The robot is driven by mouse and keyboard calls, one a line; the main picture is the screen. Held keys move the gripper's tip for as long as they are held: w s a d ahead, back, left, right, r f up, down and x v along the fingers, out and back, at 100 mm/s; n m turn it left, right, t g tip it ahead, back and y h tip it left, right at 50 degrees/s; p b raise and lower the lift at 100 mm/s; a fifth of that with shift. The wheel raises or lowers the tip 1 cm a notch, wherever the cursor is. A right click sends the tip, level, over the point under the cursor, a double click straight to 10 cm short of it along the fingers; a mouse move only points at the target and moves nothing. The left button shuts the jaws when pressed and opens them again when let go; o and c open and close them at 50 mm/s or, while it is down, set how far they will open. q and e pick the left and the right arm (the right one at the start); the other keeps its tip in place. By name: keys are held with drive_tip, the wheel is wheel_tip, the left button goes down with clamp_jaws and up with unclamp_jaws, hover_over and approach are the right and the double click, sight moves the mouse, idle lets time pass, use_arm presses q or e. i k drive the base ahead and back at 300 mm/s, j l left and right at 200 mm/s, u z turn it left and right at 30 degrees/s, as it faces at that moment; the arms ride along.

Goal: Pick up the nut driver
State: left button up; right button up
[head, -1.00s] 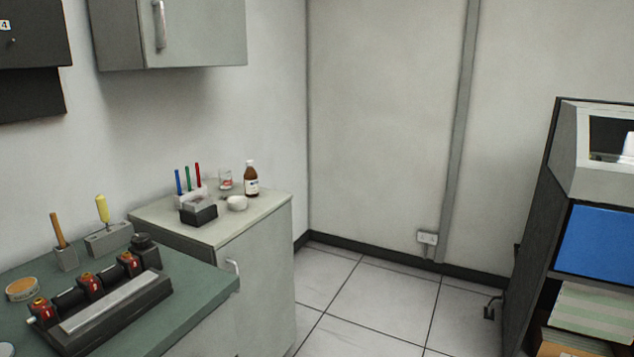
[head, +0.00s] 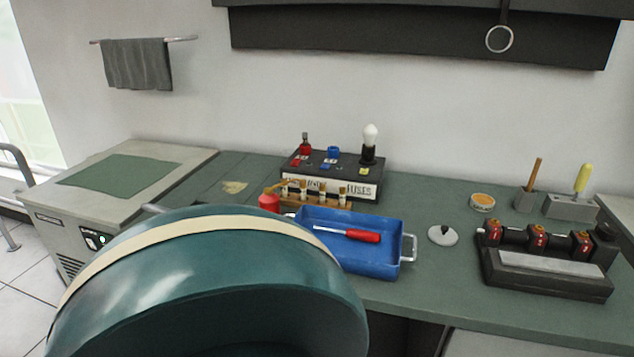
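Two handled tools are in the head view, and I cannot tell for certain which is the nut driver. One has a red handle (head: 362,236) and a thin metal shaft, and lies in a blue tray (head: 372,263) on the green worktop. The other has a yellow handle (head: 583,177) and stands upright in a grey block (head: 570,209) at the right back; its lower end is hidden in the block. Neither of my grippers is in view.
A large teal rounded object (head: 215,285) with a cream band, perhaps a chair back, blocks the left front. A fuse box (head: 328,177) with a bulb stands behind the tray. A dark roller device (head: 545,265) sits at right.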

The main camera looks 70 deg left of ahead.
sight(359, 235)
drive_tip(key=u, duration=1.95)
drive_tip(key=i+l, duration=0.1)
drive_tip(key=l, duration=0.25)
drive_tip(key=i+l+u, duration=0.1)
drive_tip(key=l+u, duration=0.65)
drive_tip(key=i+j, duration=0.05)
